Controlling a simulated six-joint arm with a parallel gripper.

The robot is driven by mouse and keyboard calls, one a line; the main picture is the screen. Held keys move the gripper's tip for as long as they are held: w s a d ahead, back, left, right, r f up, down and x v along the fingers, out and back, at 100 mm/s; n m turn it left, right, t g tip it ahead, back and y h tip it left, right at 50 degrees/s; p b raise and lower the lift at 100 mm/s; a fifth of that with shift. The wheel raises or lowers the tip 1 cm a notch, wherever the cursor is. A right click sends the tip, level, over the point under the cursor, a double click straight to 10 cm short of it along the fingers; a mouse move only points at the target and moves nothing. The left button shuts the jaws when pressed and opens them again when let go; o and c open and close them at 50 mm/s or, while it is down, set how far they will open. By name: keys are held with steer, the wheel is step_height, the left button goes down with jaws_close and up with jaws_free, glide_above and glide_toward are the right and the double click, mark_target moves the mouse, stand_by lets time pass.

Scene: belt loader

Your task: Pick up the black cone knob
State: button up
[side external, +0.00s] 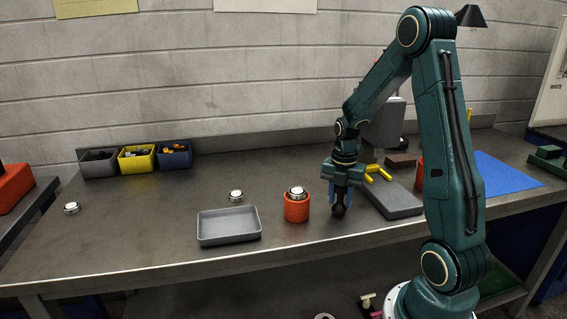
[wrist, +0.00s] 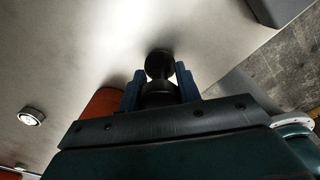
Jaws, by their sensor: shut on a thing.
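The black cone knob (side external: 339,206) is a dark, knob-ended piece at the front of the bench in the side view. My gripper (side external: 343,176) points down over it and is shut on it. In the wrist view the black cone knob (wrist: 158,66) sticks out between the two blue fingers of my gripper (wrist: 160,92). Its upper part is hidden between the fingers. I cannot tell whether its lower end touches the bench.
An orange-red cup (side external: 296,208) with a silver-topped piece stands just left of my gripper. A grey tray (side external: 229,240) lies further left. A grey plate (side external: 396,202) with yellow handles is close on the right. Three small bins (side external: 137,165) stand at the back left.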

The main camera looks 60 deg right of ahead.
step_height(320, 180, up, 9)
stand_by(0.5)
stand_by(0.4)
steer(key=w+a+r, duration=0.6)
steer(key=w+a, duration=0.1)
steer(key=w, duration=0.3)
steer(key=shift+r, duration=0.15)
steer(key=shift+f, duration=3.8)
